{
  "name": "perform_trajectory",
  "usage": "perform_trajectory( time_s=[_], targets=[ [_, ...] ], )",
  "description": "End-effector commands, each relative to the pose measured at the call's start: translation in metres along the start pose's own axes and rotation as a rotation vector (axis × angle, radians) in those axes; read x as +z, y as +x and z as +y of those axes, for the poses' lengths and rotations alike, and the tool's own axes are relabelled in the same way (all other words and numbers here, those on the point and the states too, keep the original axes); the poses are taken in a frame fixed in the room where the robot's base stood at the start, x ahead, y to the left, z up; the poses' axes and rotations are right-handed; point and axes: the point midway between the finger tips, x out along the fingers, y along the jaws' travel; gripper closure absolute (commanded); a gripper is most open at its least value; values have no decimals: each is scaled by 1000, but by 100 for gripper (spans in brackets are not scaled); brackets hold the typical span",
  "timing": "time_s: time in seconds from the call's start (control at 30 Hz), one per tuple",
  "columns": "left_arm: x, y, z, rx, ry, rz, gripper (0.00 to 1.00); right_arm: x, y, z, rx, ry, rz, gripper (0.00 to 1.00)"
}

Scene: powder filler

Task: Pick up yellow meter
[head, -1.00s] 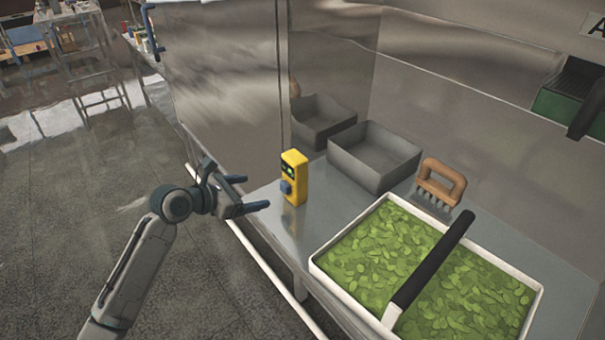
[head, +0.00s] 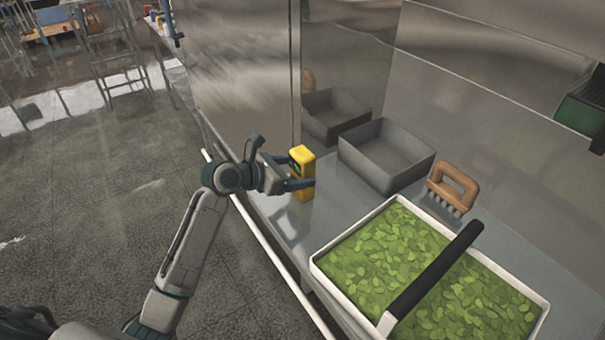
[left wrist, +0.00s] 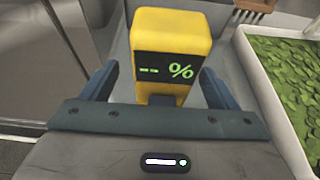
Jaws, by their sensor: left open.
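The yellow meter (head: 303,168) stands upright on the steel counter (head: 330,215), near its left end. In the left wrist view the meter (left wrist: 170,32) shows a dark screen with green "-- %" and sits between the two blue fingers. My left gripper (head: 300,177) is open, with its fingers around the meter's sides. A gap shows between the right finger and the meter, so it does not look gripped. The lower part of the meter is partly hidden by the fingers and gripper body. My right gripper is not in view.
A grey bin (head: 386,157) stands behind the meter to the right. A white tray (head: 322,270) of green leaves with a black-handled tool (head: 435,268) fills the front right. A steel panel (head: 240,75) rises behind.

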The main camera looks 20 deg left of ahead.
Motion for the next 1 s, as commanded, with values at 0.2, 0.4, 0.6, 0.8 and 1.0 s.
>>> perform_trajectory(
  time_s=[0.2,0.4,0.6,0.8,1.0],
  targets=[
    [4,31,-5,-3,-4,-2,18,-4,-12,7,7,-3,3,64],
    [2,43,-4,0,-1,0,18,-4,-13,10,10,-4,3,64],
    [1,43,-4,0,0,0,24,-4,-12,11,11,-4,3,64],
    [1,43,-4,0,0,0,63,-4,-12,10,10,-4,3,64],
    [2,42,-4,0,0,-2,74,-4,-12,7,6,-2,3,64]
  ],
)
